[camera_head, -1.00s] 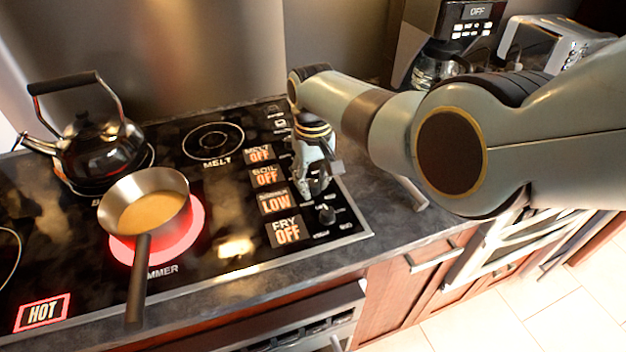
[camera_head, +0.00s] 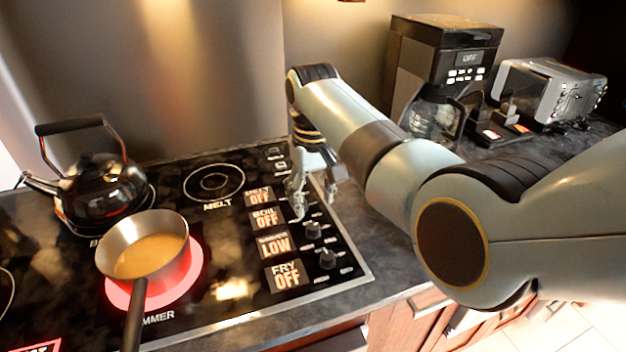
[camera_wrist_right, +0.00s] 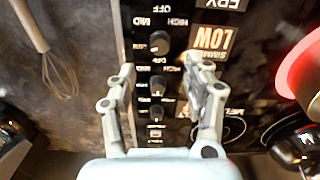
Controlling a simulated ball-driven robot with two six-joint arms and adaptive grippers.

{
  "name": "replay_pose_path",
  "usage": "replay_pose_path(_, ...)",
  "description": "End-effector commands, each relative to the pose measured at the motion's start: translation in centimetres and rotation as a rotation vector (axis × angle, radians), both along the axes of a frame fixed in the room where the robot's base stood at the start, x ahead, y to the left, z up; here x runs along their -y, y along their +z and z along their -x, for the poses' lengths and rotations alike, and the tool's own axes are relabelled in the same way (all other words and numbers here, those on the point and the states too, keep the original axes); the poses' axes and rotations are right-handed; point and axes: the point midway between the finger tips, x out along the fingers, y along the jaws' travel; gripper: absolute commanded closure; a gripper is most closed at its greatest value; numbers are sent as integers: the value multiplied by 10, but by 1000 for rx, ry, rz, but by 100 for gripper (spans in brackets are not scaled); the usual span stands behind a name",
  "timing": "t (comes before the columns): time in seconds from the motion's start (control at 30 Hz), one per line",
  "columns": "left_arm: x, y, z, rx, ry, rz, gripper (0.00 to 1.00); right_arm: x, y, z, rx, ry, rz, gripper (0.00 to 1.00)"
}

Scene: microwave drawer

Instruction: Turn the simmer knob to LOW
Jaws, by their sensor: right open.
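The simmer knob (camera_head: 313,230) is a dark knob on the stove's right-hand control strip, beside the simmer display (camera_head: 274,244), which reads LOW. In the right wrist view the simmer knob (camera_wrist_right: 158,42) lies beyond my fingertips, and the display (camera_wrist_right: 212,40) appears upside down. My right gripper (camera_head: 315,207) is open and empty above the control strip, behind the simmer knob in the head view. In the right wrist view its fingers (camera_wrist_right: 160,72) are spread on either side of another knob (camera_wrist_right: 157,85). My left gripper is out of view.
A steel pan (camera_head: 145,250) of orange-brown food sits on the glowing simmer burner. A kettle (camera_head: 95,190) stands behind it. The fry knob (camera_head: 327,258) is in front of the simmer knob. A coffee maker (camera_head: 440,80) and toaster (camera_head: 550,95) stand at the back right.

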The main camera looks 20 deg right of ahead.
Motion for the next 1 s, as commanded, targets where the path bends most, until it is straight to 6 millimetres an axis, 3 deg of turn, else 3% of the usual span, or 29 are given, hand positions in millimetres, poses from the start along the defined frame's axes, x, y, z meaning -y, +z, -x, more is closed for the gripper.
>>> replay_pose_path(0.2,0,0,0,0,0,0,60,0,35,0,1,-1,0,49)
replay_pose_path(0.43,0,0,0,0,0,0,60,0,44,0,-1,-1,0,49)
replay_pose_path(0.83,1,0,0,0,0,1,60,4,38,5,2,-7,0,49)
replay_pose_path(0.93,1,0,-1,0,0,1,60,18,20,25,20,-31,1,49)
replay_pose_path(1.0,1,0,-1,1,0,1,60,35,3,51,44,-57,5,49)
